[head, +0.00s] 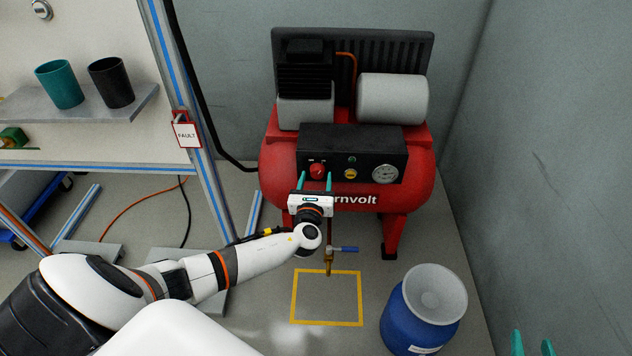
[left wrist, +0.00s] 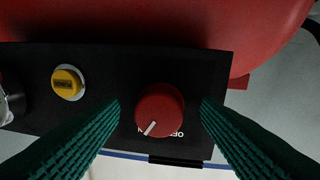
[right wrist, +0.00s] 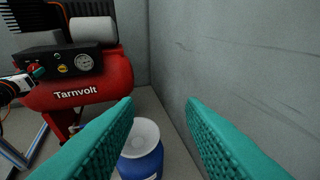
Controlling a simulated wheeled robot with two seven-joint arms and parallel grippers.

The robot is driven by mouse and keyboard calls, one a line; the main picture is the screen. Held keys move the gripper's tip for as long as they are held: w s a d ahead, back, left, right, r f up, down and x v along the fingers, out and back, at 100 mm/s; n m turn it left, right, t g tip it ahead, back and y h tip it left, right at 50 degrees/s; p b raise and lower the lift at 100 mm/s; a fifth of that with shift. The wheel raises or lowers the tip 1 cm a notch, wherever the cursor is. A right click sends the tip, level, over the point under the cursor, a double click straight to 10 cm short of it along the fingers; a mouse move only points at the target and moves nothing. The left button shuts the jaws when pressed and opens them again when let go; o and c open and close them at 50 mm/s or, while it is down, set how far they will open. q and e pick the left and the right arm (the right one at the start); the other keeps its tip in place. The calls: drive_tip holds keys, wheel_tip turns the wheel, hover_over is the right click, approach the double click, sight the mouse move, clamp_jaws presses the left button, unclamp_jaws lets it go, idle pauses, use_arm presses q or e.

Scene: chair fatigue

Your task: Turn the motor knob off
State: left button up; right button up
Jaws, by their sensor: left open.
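The red motor knob (head: 317,170) is on the black control panel (head: 336,140) of a red compressor (head: 283,155). In the left wrist view the knob (left wrist: 162,104) sits between my left gripper's fingers (left wrist: 160,105), with a visible gap on each side. Its white pointer line aims toward the lower left of that view, away from the white "OFF" lettering (left wrist: 178,134) at the lower right. My left gripper (head: 314,178) is open in front of the panel. My right gripper (head: 533,343) is open and empty at the bottom right; it also shows in the right wrist view (right wrist: 160,102).
A yellow button (head: 351,174) and a round gauge (head: 385,174) are right of the knob. A blue drum (head: 410,318) stands below right. A valve with a blue handle (head: 348,249) hangs below the compressor.

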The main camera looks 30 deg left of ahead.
use_arm(q)
drive_tip(key=shift+w+a, duration=0.1)
drive_tip(key=shift+w, duration=0.15)
use_arm(e)
drive_tip(key=shift+w+a+r+t, duration=0.1)
drive_tip(key=shift+w+r+t, duration=0.05)
drive_tip(key=shift+r+t, duration=0.2)
use_arm(q)
drive_tip(key=shift+c, duration=0.5)
